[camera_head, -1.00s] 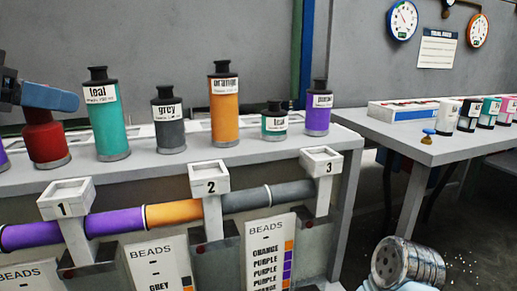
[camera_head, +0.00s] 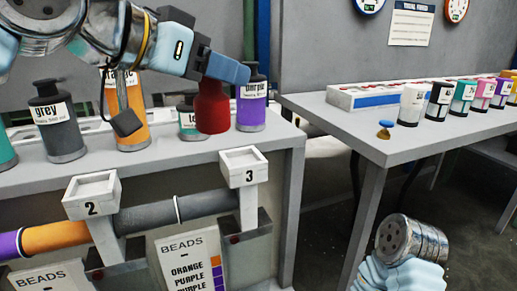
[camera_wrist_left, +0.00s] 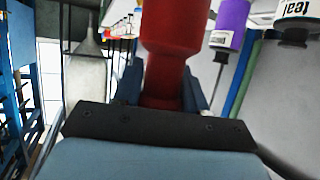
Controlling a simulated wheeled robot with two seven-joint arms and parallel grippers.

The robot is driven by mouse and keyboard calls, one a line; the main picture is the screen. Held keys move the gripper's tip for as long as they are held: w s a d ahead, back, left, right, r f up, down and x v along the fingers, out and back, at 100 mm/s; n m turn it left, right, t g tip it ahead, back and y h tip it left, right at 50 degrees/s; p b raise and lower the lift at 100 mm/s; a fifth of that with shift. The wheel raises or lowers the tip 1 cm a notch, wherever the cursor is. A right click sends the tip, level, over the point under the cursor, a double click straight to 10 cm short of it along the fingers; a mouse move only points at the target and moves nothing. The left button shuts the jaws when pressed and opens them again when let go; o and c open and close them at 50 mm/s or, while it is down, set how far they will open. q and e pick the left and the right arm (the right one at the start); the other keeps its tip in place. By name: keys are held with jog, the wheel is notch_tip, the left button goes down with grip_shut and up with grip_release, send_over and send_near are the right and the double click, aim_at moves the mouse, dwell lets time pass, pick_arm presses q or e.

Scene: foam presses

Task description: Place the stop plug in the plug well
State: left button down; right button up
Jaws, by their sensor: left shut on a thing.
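My left gripper (camera_head: 222,70) is shut on the neck of a red, unlabelled bottle-shaped piece (camera_head: 212,108). It holds the piece upright at the right end of the bench, between a small teal bottle (camera_head: 188,122) and a purple bottle (camera_head: 251,108). The red piece also fills the upper middle of the left wrist view (camera_wrist_left: 175,40). Whether its base touches the bench cannot be told. Square-topped posts numbered 2 (camera_head: 91,190) and 3 (camera_head: 243,163) stand along the bench front. Which thing is the plug well is not clear. My right gripper is not visible.
Grey (camera_head: 57,125) and orange (camera_head: 133,125) bottles stand left of the held piece. A grey, orange and purple tube (camera_head: 150,215) runs behind the posts. A table at right (camera_head: 345,118) holds a blue-topped small item (camera_head: 384,129), a white box and several cups. A gap separates the tables.

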pick_arm(q)
jog(key=w+d+f, duration=0.1)
jog(key=w+f, duration=0.3)
jog(key=w+d+f, duration=0.1)
jog(key=w+f, duration=0.3)
jog(key=w+d+f+b, duration=0.1)
jog(key=w+d+f, duration=0.1)
jog(key=w+f, duration=0.2)
jog(key=shift+w+f, duration=0.15)
jog(key=shift+w, duration=0.4)
jog(key=shift+f, duration=0.25)
jog(key=shift+f, duration=0.1)
jog(key=c, duration=0.6)
grip_release()
jog(key=shift+f, duration=0.1)
